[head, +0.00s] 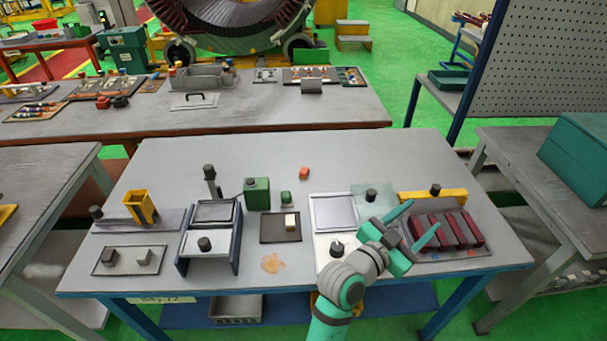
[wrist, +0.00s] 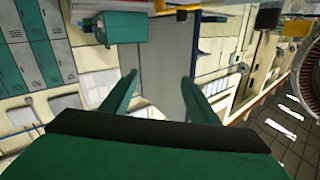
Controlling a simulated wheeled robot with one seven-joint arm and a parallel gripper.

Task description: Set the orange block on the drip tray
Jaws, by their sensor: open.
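The small orange block (head: 304,173) lies on the grey workbench, toward its back middle. A shallow dark tray (head: 267,239) holding a pale block stands nearer the front, and a light-rimmed grey tray (head: 335,213) stands to its right. I cannot tell for certain which one is the drip tray. My gripper (head: 422,219) is open and empty, raised in front of the right part of the bench, right of the orange block and apart from it. In the wrist view my open fingers (wrist: 160,79) point at the room, with neither block nor tray visible.
A green canister (head: 257,194) and a small green block (head: 286,198) stand left of the orange block. Dark red blocks (head: 440,231) and a yellow bracket (head: 432,196) are near my gripper. A black-knobbed stand (head: 209,240) is further left.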

